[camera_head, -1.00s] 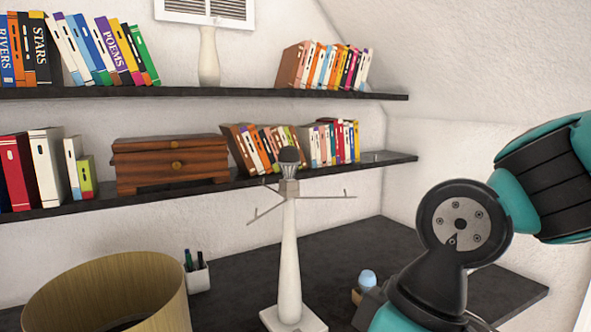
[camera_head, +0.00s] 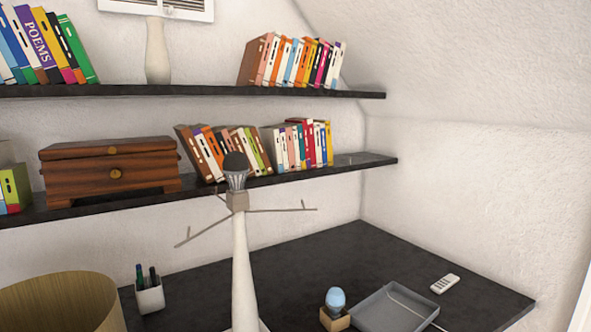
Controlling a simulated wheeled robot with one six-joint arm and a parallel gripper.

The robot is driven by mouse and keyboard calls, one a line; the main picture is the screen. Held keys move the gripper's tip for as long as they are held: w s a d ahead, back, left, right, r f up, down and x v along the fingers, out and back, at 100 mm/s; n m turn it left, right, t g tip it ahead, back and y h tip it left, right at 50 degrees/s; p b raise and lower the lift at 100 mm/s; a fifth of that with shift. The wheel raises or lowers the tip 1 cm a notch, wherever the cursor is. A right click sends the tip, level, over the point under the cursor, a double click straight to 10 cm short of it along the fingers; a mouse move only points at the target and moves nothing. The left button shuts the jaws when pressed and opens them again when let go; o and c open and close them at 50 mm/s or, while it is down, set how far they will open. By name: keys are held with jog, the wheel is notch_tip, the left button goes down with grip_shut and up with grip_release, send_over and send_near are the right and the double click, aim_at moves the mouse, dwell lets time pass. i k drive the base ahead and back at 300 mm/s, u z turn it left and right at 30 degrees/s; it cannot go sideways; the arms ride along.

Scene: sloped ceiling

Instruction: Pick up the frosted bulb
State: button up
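A pale blue, matte bulb (camera_head: 335,298), which looks like the frosted bulb, stands upright in a small wooden block (camera_head: 334,319) on the dark desk. Another bulb (camera_head: 236,170), with a dark grey top and a ribbed pale base, sits upright on top of the white lamp stand (camera_head: 243,270). My gripper and arm are out of view, so its state does not show.
A grey tray (camera_head: 392,309) lies just right of the wooden block, and a white remote (camera_head: 445,284) beyond it. A pen cup (camera_head: 149,296) and a round lampshade (camera_head: 62,305) stand left. Thin arms spread from the lamp stand. Shelves (camera_head: 345,163) overhang the desk's back (camera_head: 310,256).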

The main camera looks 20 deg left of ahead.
aim_at(235, 164)
jog(key=z, duration=0.05)
jog(key=i, duration=1.05)
jog(key=u, duration=1.7)
